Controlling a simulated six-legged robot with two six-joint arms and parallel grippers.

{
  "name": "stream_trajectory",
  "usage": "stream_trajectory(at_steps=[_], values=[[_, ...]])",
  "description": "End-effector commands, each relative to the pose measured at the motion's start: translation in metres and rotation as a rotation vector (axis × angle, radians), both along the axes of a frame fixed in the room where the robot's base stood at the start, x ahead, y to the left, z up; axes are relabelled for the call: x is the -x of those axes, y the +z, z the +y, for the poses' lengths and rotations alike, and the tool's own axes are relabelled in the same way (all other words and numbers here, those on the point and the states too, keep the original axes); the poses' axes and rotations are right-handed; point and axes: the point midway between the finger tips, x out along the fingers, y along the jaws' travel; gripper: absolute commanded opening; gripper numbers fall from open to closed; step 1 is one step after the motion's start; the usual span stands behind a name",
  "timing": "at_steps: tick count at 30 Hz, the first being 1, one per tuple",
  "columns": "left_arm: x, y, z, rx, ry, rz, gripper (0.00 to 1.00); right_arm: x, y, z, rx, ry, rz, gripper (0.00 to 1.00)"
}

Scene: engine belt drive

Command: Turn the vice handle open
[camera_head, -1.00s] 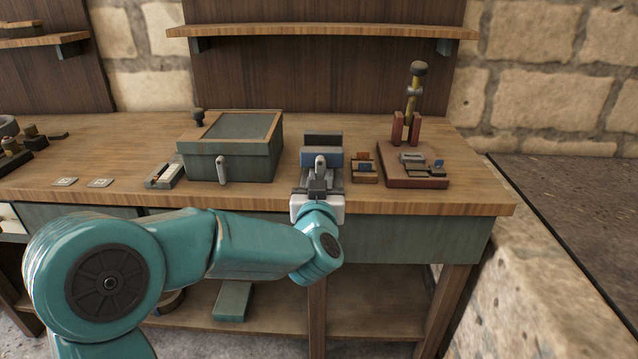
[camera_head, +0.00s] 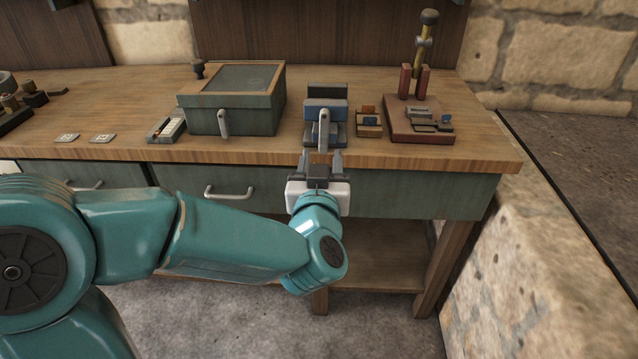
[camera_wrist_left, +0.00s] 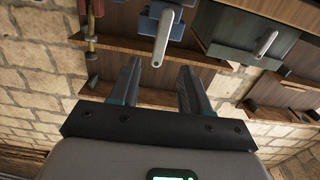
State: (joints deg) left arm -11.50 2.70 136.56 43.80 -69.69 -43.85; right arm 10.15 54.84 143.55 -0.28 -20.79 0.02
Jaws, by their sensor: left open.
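The vice (camera_head: 325,107), blue and dark grey, stands near the front edge of the bench. Its light grey handle (camera_head: 324,132) on the front face lies vertical in the picture. My left gripper (camera_head: 321,162) is open and empty just in front of the bench edge, below the handle in the head view and apart from it. In the left wrist view, the handle (camera_wrist_left: 163,35) shows on the blue vice (camera_wrist_left: 178,14), beyond the open fingers (camera_wrist_left: 160,68) and roughly in line with the gap between them. My right gripper is in neither view.
A green box (camera_head: 250,115) with its own grey lever (camera_head: 223,122) stands left of the vice. A small wooden holder (camera_head: 369,122) and a red-brown stand (camera_head: 418,128) are to the right. Drawers with handles (camera_head: 229,194) lie below the bench top (camera_head: 120,120).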

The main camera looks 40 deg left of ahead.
Motion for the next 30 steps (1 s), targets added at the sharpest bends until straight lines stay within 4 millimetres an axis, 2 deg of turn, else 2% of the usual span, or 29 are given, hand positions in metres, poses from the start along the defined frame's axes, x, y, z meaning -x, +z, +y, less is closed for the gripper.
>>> stream_trajectory(at_steps=[1, 6, 10, 15, 30], values=[[0.012, 0.001, -0.009, -0.001, -0.006, 0.002, 0.47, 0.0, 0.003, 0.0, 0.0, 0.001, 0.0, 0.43], [0.043, -0.001, -0.027, -0.002, -0.007, 0.001, 0.47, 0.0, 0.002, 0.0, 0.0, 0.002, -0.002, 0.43], [0.057, -0.002, -0.035, -0.001, -0.006, 0.003, 0.47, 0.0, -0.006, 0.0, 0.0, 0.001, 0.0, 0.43], [0.063, -0.002, -0.039, -0.002, -0.004, 0.007, 0.47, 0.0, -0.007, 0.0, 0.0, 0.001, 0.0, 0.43], [0.063, -0.002, -0.038, -0.003, -0.002, 0.009, 0.47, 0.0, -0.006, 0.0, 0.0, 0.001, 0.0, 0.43]])
